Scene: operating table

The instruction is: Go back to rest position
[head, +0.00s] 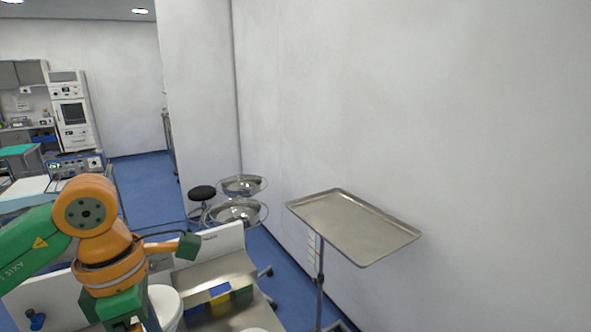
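My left arm, green and orange, comes in from the left and bends downward at the lower left of the head view. Its lower end runs toward the bottom edge, and I cannot make out any gripper fingers there. My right arm and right gripper do not show. An empty metal tray (352,226) on a stand is at the centre right, clear of my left arm.
A steel cart (215,275) with blue, yellow and green items stands just right of my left arm. A white round container (165,304) is partly hidden by the arm. Steel basins (236,212) and a black stool (202,192) stand behind. A white wall (430,110) closes off the right.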

